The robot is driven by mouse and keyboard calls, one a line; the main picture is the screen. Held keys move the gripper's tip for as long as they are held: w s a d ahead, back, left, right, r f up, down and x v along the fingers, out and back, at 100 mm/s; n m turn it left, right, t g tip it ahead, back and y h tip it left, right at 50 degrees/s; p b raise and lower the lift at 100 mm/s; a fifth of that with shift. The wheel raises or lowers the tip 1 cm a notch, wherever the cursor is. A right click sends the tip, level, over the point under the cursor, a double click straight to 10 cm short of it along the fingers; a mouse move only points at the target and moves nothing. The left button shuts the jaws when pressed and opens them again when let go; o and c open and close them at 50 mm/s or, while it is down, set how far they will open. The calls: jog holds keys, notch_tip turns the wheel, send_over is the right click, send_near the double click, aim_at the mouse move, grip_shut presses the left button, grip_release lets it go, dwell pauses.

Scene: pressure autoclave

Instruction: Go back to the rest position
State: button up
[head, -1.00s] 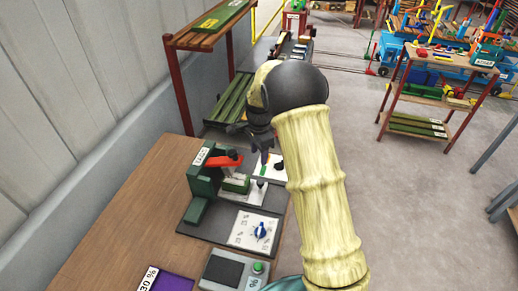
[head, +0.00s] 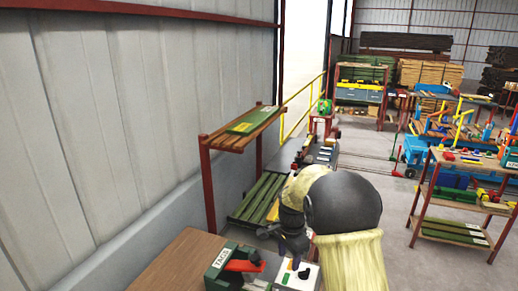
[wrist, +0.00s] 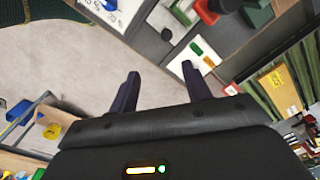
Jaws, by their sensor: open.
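My gripper (wrist: 160,72) is open in the wrist view, with two dark fingers spread apart and nothing between them. Grey floor and the edge of a dark bench surface show beyond the fingers. In the head view my arm rises from the bottom right, and its dark wrist partly hides the gripper beside the bench.
A red-framed shelf (head: 205,185) stands behind the bench by the corrugated wall. Another red-framed shelf (head: 458,195) stands at the right, with grey floor (head: 395,235) between it and my arm.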

jog(key=s+d+r+n+t, duration=0.1)
jog(key=s+d+n, duration=0.1)
jog(key=s+n, duration=0.4)
jog(key=s+d+r+n+t, duration=0.1)
jog(key=s+d+n, duration=0.2)
jog(key=s, duration=1.4)
jog(key=n, duration=0.2)
jog(key=shift+d+r+n, duration=0.2)
jog(key=shift+d+n, duration=0.1)
jog(key=shift+n, duration=0.1)
